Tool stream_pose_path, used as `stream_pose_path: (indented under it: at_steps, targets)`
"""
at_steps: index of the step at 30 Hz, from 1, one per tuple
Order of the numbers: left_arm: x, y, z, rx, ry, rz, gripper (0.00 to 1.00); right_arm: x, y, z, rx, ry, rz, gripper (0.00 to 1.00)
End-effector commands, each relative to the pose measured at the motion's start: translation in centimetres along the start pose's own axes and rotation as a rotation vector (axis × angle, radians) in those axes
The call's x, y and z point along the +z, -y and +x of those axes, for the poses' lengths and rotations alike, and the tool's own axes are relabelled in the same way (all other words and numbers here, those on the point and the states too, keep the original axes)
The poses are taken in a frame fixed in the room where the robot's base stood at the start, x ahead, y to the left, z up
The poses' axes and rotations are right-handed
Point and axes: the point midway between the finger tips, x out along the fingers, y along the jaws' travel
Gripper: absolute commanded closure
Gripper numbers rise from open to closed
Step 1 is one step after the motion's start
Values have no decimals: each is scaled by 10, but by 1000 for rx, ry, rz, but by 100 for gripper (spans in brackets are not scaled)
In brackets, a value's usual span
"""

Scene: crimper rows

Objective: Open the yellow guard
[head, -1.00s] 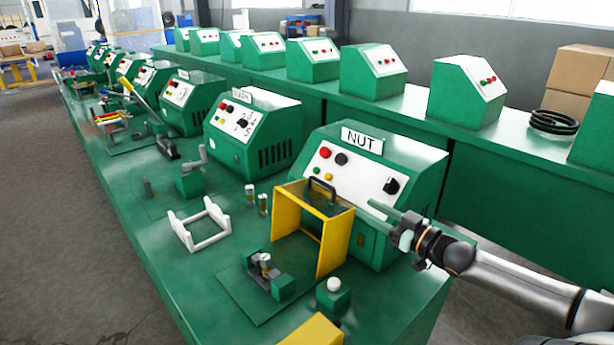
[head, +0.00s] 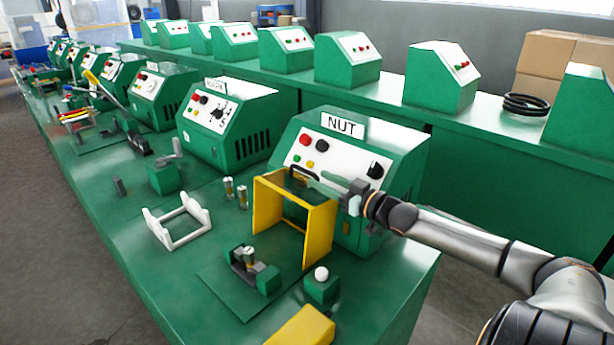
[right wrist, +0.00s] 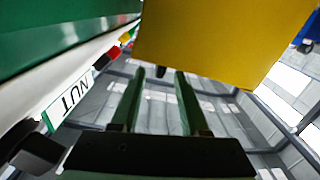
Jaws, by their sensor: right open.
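The yellow guard (head: 320,238) stands in front of the machine labelled NUT (head: 345,147). It has yellow side panels, a darker top and a black handle (head: 303,171) along its upper edge. My right gripper (head: 325,184) comes in from the right, open, with its fingertips close to the handle above the guard's top. In the right wrist view the two green fingers (right wrist: 160,75) are apart, and a yellow panel of the guard (right wrist: 220,40) fills the upper part. A small dark piece shows between the fingertips; contact cannot be told. My left gripper is not in view.
A clamp fixture (head: 247,256) and a white-knobbed green block (head: 321,285) sit in front of the guard. A white bracket (head: 178,230) lies to the left. A yellow block (head: 302,328) is at the bottom edge. More green machines (head: 225,118) line the bench.

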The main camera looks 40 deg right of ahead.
Motion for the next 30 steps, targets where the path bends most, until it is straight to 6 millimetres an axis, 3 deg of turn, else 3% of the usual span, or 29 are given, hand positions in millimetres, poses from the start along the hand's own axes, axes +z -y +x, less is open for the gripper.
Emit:
stream_pose_path:
  at_steps: [18, 30]
  targets:
    - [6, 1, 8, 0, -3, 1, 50, -1, 0, 48, 1, -2, 0, 55]
    - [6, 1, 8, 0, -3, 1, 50, 0, 0, 58, 1, 1, -1, 55]
